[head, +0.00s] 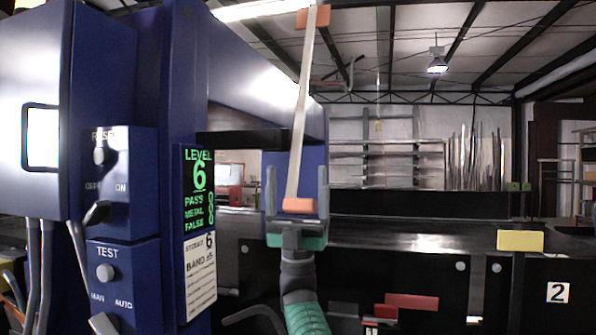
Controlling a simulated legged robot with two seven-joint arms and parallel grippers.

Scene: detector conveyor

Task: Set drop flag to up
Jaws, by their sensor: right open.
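A slim pale bar (303,110) stands nearly upright, leaning slightly right at the top, with an orange block at its upper end (313,17) and another at its lower end (298,205). A yellow plate (520,241) sits on a dark post at the right. I cannot tell for sure which is the drop flag. My right gripper (297,178) points up from the bottom middle, open, one grey finger on each side of the bar's lower part in the picture. I cannot tell whether it touches the bar. My left gripper is out of view.
A blue detector housing (185,60) fills the left, with switches (105,270) and a green-text display (199,188). A dark conveyor (420,242) runs behind my right gripper.

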